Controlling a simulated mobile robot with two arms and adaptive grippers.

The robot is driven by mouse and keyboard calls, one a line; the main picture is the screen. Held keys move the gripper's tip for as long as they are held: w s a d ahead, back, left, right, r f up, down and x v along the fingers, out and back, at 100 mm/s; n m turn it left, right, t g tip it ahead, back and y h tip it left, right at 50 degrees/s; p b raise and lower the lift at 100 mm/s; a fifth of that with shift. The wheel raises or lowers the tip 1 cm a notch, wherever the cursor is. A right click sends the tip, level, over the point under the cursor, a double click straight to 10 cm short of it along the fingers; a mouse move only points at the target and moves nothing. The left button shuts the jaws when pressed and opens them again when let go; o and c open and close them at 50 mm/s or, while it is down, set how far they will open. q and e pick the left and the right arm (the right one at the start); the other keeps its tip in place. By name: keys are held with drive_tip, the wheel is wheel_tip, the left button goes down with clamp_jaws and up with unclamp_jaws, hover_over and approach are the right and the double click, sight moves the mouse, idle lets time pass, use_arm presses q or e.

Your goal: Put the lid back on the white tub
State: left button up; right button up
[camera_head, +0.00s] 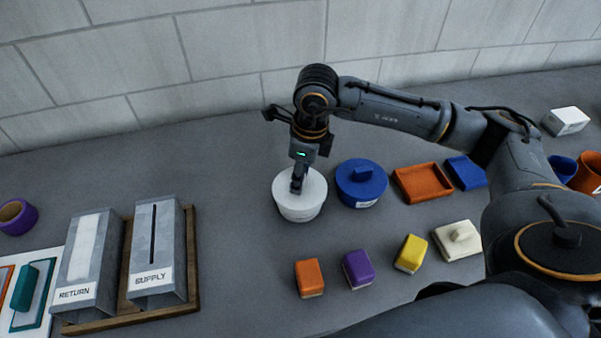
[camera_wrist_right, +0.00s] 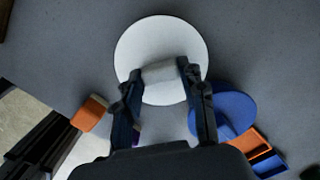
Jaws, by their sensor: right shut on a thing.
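The white tub (camera_head: 303,214) is round and stands upright on the grey bench near the middle of the head view. A round white lid (camera_head: 317,188) is at its top, looking level and lined up with the rim; I cannot tell whether a thin gap is left. My right gripper (camera_head: 299,185) points down and is shut on the lid's knob. In the right wrist view the lid (camera_wrist_right: 160,32) shows as a white disc, with its block-shaped knob (camera_wrist_right: 158,71) between my fingertips. It hides most of the tub there. My left gripper is not in view.
A blue lidded tub (camera_head: 375,190) stands close on the right, with an orange tray (camera_head: 422,182) beyond. Orange (camera_head: 309,278), purple (camera_head: 358,269) and yellow (camera_head: 410,253) blocks and a cream knobbed piece (camera_head: 465,245) lie in front. RETURN (camera_head: 75,292) and SUPPLY (camera_head: 152,279) boxes stand left.

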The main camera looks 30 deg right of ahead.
drive_tip(key=shift+b, duration=0.55)
idle(1.0)
drive_tip(key=shift+f+b, duration=0.2)
drive_tip(key=shift+b, duration=0.55)
idle(1.0)
drive_tip(key=o, duration=1)
drive_tip(key=shift+o, duration=0.5)
drive_tip(key=o, duration=0.4)
drive_tip(key=shift+r, duration=0.1)
